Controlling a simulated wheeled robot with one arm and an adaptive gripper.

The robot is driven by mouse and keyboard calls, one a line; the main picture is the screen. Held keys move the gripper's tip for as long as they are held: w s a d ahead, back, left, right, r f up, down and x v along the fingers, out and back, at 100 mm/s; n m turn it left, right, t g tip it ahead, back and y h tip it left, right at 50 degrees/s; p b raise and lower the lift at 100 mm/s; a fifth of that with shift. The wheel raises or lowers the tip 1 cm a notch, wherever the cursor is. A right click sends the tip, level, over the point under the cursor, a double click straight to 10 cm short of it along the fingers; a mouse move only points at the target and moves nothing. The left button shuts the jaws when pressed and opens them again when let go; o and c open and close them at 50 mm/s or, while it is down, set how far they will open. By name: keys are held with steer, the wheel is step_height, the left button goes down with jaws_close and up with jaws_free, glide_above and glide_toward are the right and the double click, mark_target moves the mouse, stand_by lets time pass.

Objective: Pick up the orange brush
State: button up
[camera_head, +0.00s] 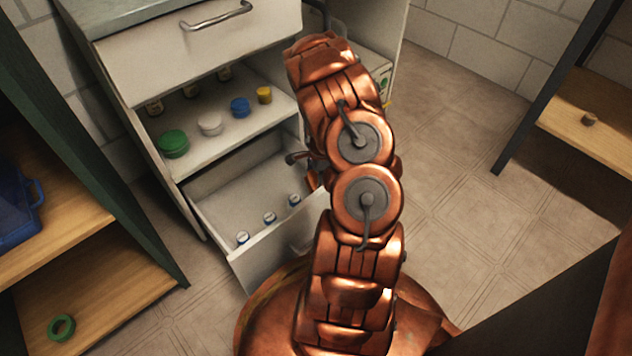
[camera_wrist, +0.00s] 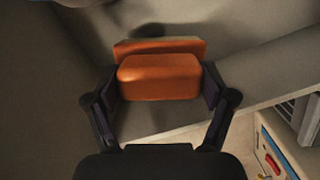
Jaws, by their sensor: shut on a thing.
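The orange brush (camera_wrist: 159,76) is between the two dark fingers of my gripper (camera_wrist: 160,88) in the wrist view. The fingers press on its left and right sides, so my gripper is shut on it. The brush shows as a rounded orange block with a wider orange part behind it. A dark shadow lies on the pale surface beyond it. In the head view my copper arm hides the brush and most of my gripper. I cannot tell whether the brush touches the surface beneath.
A white cabinet has an open lower drawer (camera_head: 262,250) with several small white-capped bottles. The shelf above holds green (camera_head: 173,144), white (camera_head: 209,124), blue (camera_head: 240,107) and yellow (camera_head: 264,95) items. A wooden shelf with a green ring (camera_head: 62,327) stands left.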

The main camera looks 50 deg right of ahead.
step_height(320, 180, up, 15)
steer(key=p, duration=0.5)
steer(key=shift+r, duration=0.15)
